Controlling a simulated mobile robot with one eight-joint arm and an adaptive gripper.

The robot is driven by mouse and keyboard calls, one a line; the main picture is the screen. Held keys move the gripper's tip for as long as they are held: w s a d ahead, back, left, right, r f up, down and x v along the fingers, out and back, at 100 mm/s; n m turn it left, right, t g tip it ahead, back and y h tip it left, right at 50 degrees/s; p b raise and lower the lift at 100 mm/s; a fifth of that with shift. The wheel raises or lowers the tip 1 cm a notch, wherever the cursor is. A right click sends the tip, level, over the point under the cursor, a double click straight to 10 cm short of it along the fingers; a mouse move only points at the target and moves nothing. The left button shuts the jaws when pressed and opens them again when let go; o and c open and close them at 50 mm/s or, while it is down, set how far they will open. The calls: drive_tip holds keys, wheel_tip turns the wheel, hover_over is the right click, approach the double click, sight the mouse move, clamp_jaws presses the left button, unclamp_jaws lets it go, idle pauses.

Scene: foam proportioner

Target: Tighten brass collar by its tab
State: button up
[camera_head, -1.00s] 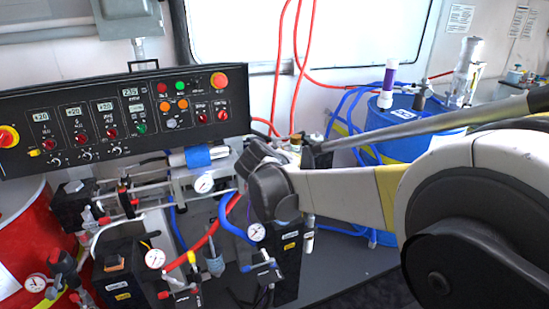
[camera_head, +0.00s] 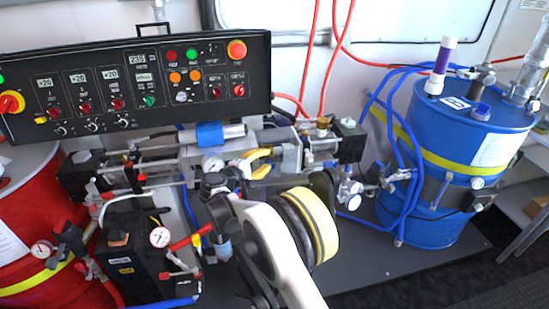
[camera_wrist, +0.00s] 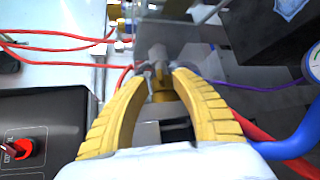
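My gripper (camera_head: 271,159), with two yellow fingers, is at the right part of the pump assembly under the control panel. In the wrist view my gripper (camera_wrist: 161,73) has its fingers curving inward, with a narrow gap between the tips. A brass-coloured collar (camera_wrist: 162,88) shows between the fingers, with a grey metal part just beyond it, at the tips. Whether the fingertips touch either part is unclear. The collar's tab cannot be made out clearly. In the head view the collar cannot be picked out near the fingers.
The black control panel (camera_head: 140,85) stands above and behind the pump. A red drum (camera_head: 40,220) is at left and a blue drum (camera_head: 470,135) at right. Red hoses (camera_head: 331,60) and blue hoses (camera_head: 408,150) run close by. A gauge (camera_head: 159,237) sits at front left.

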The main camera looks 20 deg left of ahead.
sight(273, 154)
drive_tip(key=b+x, duration=0.1)
drive_tip(key=x, duration=0.4)
drive_tip(key=shift+w, duration=0.2)
clamp_jaws()
